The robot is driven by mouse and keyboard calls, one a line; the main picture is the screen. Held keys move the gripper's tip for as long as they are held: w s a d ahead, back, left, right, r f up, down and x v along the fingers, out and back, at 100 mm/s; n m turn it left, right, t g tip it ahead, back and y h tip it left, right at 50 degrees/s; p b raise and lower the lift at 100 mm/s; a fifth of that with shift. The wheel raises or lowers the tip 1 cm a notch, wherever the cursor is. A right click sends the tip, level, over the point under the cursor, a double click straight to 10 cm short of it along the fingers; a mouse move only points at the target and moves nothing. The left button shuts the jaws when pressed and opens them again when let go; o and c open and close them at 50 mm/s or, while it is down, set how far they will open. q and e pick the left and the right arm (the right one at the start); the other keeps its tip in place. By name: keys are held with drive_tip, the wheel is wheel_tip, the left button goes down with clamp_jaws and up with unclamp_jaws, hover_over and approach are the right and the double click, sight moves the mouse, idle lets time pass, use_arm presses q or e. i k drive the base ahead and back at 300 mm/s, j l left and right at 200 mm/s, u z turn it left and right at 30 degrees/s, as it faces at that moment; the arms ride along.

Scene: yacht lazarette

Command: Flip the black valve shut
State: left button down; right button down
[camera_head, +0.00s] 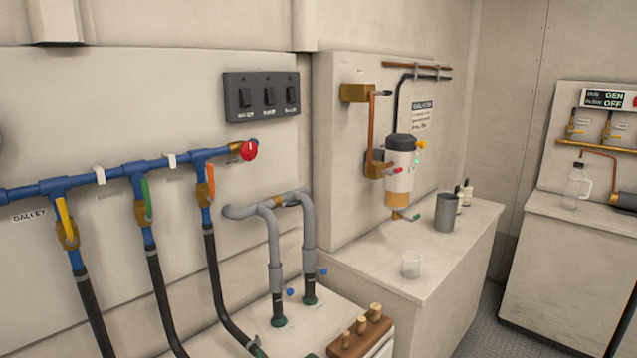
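A brass valve body (357,93) is mounted high on the back panel, with a small dark lever (382,94) sticking out to its right, roughly level. A copper pipe (372,135) runs down from it. The lever is small here, and I cannot tell for sure that it is the black valve. A red lever (397,170) and a green lever (413,217) sit lower, by a white canister with a dark top (400,170). Neither of my grippers is in view.
A blue pipe (100,178) on the left carries yellow (66,218), green (147,197) and orange (211,180) handles and a red knob (249,150). A clear cup (411,264) and grey cup (446,212) stand on the counter (430,290). Floor shows between the counters.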

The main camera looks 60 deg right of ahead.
sight(284, 206)
drive_tip(key=k+l, duration=0.1)
drive_tip(key=l, duration=0.35)
drive_tip(key=k+l, duration=0.15)
drive_tip(key=l, duration=0.35)
drive_tip(key=k+l, duration=0.1)
drive_tip(key=l, duration=0.35)
drive_tip(key=k+l, duration=0.1)
drive_tip(key=l, duration=0.4)
